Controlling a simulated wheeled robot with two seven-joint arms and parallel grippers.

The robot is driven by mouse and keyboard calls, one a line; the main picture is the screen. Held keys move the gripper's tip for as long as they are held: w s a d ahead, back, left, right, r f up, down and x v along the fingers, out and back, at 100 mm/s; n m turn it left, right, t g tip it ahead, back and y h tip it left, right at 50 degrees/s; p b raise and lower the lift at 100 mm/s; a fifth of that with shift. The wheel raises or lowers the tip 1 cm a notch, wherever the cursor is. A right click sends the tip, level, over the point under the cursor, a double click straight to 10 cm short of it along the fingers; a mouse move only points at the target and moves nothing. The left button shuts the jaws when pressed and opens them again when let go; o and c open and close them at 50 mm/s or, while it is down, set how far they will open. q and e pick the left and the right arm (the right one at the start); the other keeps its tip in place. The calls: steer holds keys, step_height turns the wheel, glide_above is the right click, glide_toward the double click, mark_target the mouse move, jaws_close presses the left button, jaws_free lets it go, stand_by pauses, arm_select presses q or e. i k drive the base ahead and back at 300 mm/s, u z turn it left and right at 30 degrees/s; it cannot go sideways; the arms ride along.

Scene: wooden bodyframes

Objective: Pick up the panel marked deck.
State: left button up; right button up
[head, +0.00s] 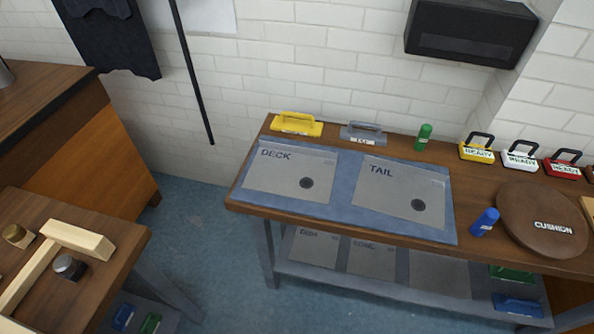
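The panel marked DECK (270,185) is a flat grey plate with a dark round spot near its lower right. It lies on the left part of a blue mat (341,201) on the wooden bench. A similar grey panel marked TAIL (385,205) lies to its right on the same mat, apart from it. Neither of my grippers shows in the head view.
Along the bench (464,187) stand a yellow-handled block (297,124), a grey-handled block (363,133), green (423,137) and blue (485,222) cylinders, and a round brown cushion (545,221). A table with wooden bars (78,240) is at left. Blue floor (200,215) lies between.

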mark_target(288, 171)
steer(key=z, duration=0.5)
steer(key=k, duration=0.6)
steer(key=z, duration=0.75)
steer(key=i, duration=1.35)
steer(key=u, duration=1)
